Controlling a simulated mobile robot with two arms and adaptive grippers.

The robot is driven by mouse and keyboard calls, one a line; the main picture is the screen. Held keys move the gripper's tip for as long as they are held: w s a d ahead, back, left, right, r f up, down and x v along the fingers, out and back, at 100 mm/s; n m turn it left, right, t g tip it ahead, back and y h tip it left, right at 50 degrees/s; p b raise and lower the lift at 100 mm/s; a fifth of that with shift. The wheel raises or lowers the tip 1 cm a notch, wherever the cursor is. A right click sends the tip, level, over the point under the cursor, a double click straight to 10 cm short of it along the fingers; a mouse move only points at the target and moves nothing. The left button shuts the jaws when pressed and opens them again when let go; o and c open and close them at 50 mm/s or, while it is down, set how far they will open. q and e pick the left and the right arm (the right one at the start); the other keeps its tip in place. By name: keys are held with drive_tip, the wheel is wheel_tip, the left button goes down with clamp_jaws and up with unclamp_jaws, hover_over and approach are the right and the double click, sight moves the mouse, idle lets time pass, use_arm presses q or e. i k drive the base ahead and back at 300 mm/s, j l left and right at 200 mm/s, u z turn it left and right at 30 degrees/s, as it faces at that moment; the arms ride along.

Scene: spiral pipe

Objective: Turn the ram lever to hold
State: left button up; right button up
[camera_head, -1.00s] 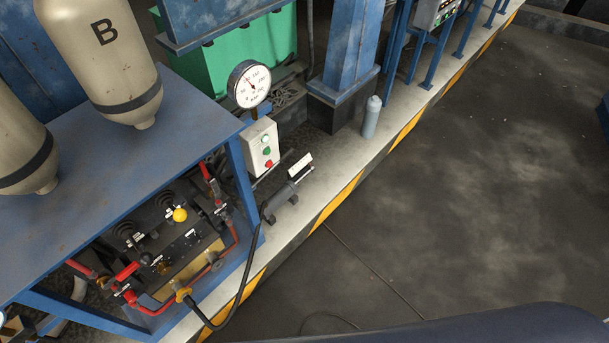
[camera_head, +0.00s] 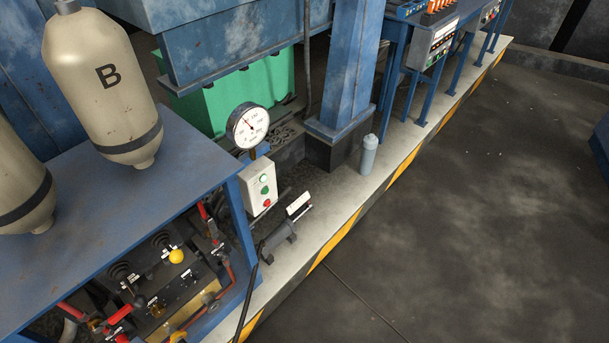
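A dark control panel (camera_head: 205,283) with several levers sits under a blue bench at the lower left. One lever has a yellow ball knob (camera_head: 176,257), with a black rubber boot (camera_head: 162,240) beside it. A black-knobbed lever (camera_head: 139,300) is lower on the panel. Red handles (camera_head: 118,315) show at the lower left, and another red handle (camera_head: 203,211) is at the panel's upper right. The small labels are unreadable, so I cannot tell which is the ram lever or its setting. The panel's lower part is cut off by the frame. Neither gripper is in view.
A black hose (camera_head: 247,295) hangs at the ledge. Open floor (camera_head: 450,220) lies right.

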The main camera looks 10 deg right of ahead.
sight(176, 256)
drive_tip(key=u, duration=0.9)
